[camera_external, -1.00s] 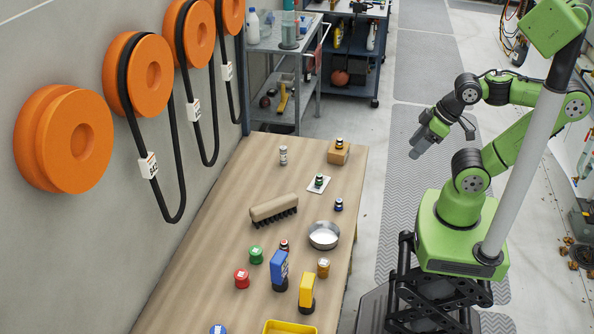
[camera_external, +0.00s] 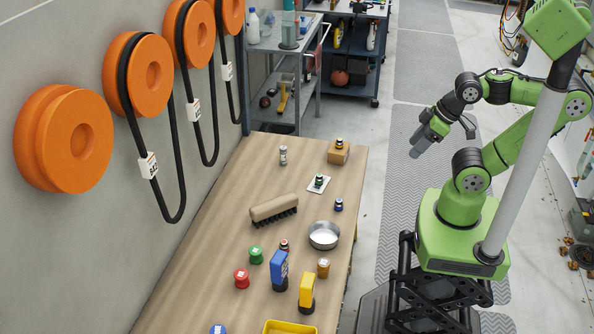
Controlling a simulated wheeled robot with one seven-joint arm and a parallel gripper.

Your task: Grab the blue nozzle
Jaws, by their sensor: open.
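A small dark nozzle with a blue band (camera_external: 339,204) stands upright on the wooden table (camera_external: 215,235), near its right edge and above the round metal dish. It is the likeliest blue nozzle, but it is small in this view. My gripper (camera_external: 440,138) is off the table, over the floor to the right, with its fingers apart and nothing between them. It is well clear of the nozzle.
Around it are a green-banded nozzle (camera_external: 319,182), a nozzle on a cardboard box (camera_external: 338,155), a metal dish (camera_external: 323,236), a brush (camera_external: 273,209), a blue dispenser (camera_external: 279,269) and a yellow one (camera_external: 307,291). Orange reels (camera_external: 63,139) line the wall.

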